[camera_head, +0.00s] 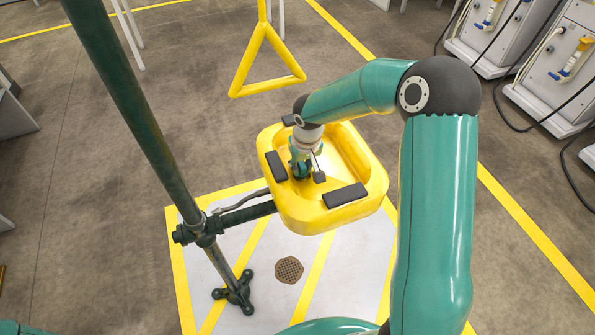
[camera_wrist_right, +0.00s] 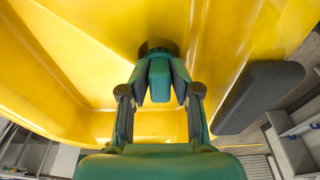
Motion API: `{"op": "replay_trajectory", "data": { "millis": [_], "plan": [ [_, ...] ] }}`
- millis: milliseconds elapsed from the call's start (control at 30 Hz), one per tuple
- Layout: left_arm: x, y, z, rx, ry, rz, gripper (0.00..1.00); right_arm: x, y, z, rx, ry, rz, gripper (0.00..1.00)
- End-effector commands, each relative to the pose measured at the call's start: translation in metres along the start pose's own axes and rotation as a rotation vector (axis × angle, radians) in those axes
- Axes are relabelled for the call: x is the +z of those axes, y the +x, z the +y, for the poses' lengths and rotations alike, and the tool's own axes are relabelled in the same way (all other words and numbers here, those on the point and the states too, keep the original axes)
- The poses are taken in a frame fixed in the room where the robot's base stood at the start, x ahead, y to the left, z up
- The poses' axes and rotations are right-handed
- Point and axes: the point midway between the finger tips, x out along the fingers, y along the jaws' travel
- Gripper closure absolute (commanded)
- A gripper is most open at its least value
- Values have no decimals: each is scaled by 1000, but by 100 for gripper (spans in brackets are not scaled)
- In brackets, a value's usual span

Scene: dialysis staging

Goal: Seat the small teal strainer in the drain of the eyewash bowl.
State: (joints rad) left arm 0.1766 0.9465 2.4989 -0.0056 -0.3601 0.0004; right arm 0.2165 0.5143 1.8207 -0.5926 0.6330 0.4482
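The yellow eyewash bowl (camera_head: 372,172) is held on a dark side arm off a green pole in the head view, and its yellow wall fills much of the right wrist view (camera_wrist_right: 70,50). My right gripper (camera_head: 302,172) reaches down inside the bowl, left of its middle. In the wrist view the fingers are close together on a narrow teal piece (camera_wrist_right: 160,80), which looks like the small strainer's grip. A dark round shape (camera_wrist_right: 158,46) lies just beyond the fingertips; I cannot tell whether it is the drain or the strainer's underside. My left gripper is out of view.
Dark pads (camera_head: 345,195) sit on the bowl's rim. The green pole (camera_head: 135,120) stands left of it, and a yellow triangular pull handle (camera_head: 267,60) hangs behind. A brown floor grate (camera_head: 289,270) lies below. White machines (camera_head: 500,30) stand at the back right.

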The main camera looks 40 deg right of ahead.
Motion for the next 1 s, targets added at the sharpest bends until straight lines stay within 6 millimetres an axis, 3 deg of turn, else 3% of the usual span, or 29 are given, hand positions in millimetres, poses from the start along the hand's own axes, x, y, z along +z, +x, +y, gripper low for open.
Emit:
{"op": "replay_trajectory", "data": {
  "millis": [33,67,467,667,1000],
  "plan": [
    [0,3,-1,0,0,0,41,12,13,0,2,-2,-37,60],
    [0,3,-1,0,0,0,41,12,13,0,2,-3,-37,55],
    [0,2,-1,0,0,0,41,6,6,-2,-2,-5,-18,55],
    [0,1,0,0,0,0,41,4,-19,-2,-1,-5,-13,55],
    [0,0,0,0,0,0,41,3,-87,-3,-1,-6,-16,55]
  ]
}}
